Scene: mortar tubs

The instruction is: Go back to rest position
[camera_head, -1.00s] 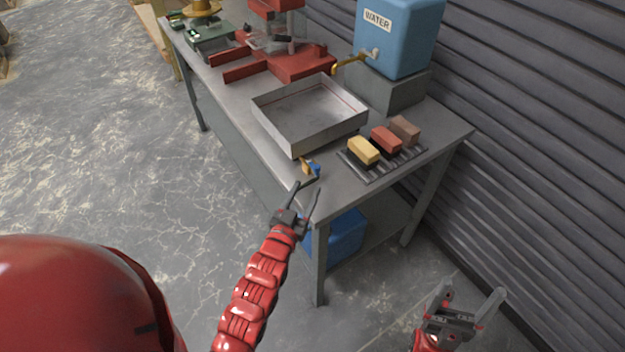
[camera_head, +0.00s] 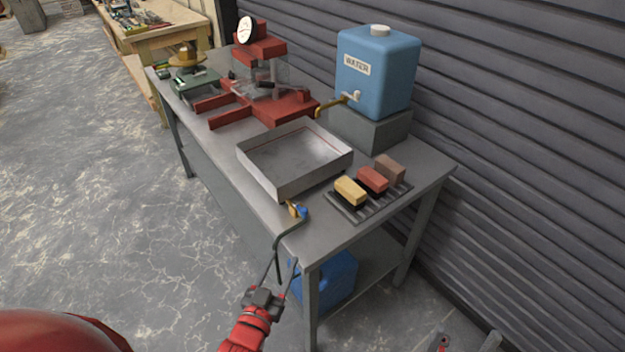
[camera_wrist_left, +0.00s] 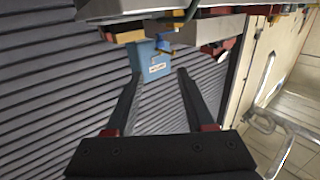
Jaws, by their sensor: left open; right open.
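My left gripper (camera_head: 280,264) is open and empty, just off the near corner of the metal table (camera_head: 222,165). In the left wrist view its two fingers (camera_wrist_left: 160,76) stand apart with nothing between them. A small blue and yellow item (camera_head: 298,211) lies at the table's front edge, and a dark curved piece (camera_head: 279,240) hangs from it close to the left fingers; I cannot tell if they touch. My right gripper (camera_head: 467,342) is open at the bottom right, mostly cut off by the frame.
On the table are a metal tray (camera_head: 280,185), a rack (camera_head: 372,206) with three coloured blocks, a blue water tank (camera_head: 378,75) and a red machine (camera_head: 270,100). A blue container (camera_head: 335,280) stands below. A ribbed wall (camera_head: 530,150) runs along the right; floor at left is clear.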

